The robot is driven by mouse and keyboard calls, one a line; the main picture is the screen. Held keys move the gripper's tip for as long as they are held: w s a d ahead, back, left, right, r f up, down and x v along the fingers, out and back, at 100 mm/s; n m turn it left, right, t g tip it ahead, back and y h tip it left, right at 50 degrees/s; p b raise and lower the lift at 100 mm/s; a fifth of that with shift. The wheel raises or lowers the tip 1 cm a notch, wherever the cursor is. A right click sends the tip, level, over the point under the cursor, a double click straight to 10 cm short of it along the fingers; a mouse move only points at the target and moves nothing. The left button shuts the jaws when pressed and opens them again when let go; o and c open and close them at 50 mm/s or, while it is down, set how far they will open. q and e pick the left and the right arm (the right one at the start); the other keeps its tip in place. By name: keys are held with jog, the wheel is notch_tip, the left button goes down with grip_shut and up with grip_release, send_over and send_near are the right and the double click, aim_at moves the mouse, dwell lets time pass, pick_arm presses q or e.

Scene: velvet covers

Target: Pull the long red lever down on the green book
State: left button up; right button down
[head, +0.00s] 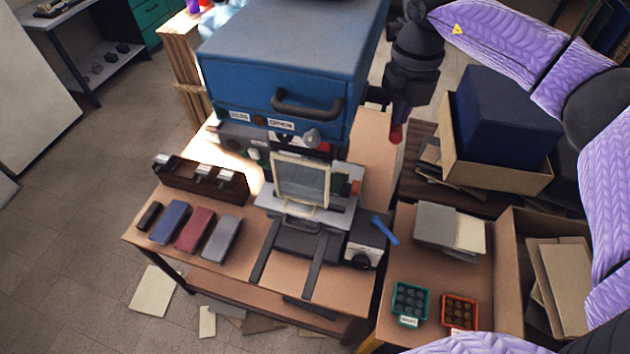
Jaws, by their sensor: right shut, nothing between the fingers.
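The blue press (285,65) stands on the wooden table, with a black handle on its front. A red rod end (396,133), which looks like the lever, hangs at the press's right side. My right gripper (401,108) is shut there, just above and against the red end as seen; I cannot tell whether they touch. Most of the lever is hidden by the gripper and wrist. A small green patch (341,184), possibly the green book, shows behind the pale upright frame (301,180) under the press. The rest of it is hidden. My left gripper is not in view.
A wooden rack (200,183) and blue, red and grey blocks lie on the table's left. A blue-handled tool (384,230) lies at right. A side table holds grey boards (436,224), a green tray (409,303) and an orange tray (459,312). Cardboard boxes stand at right.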

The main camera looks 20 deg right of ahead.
aim_at(396, 133)
jog(key=shift+s+a+f+b, duration=0.15)
jog(key=shift+f+b, duration=0.2)
jog(key=shift+f, duration=0.25)
jog(key=shift+s+a+f+b, duration=0.1)
jog(key=shift+s+f+b, duration=0.1)
jog(key=shift+f+b, duration=0.25)
jog(key=shift+s+a+f+b, duration=0.15)
jog(key=shift+f+b, duration=0.1)
jog(key=shift+f, duration=0.45)
jog(key=shift+d, duration=0.1)
jog(key=shift+s+f+b, duration=0.15)
jog(key=shift+f+b, duration=0.45)
jog(key=shift+f, duration=0.25)
jog(key=shift+s+f+b, duration=0.1)
jog(key=shift+f+b, duration=0.45)
jog(key=shift+f, duration=0.3)
jog(key=shift+f+b, duration=1.15)
jog(key=shift+f, duration=0.55)
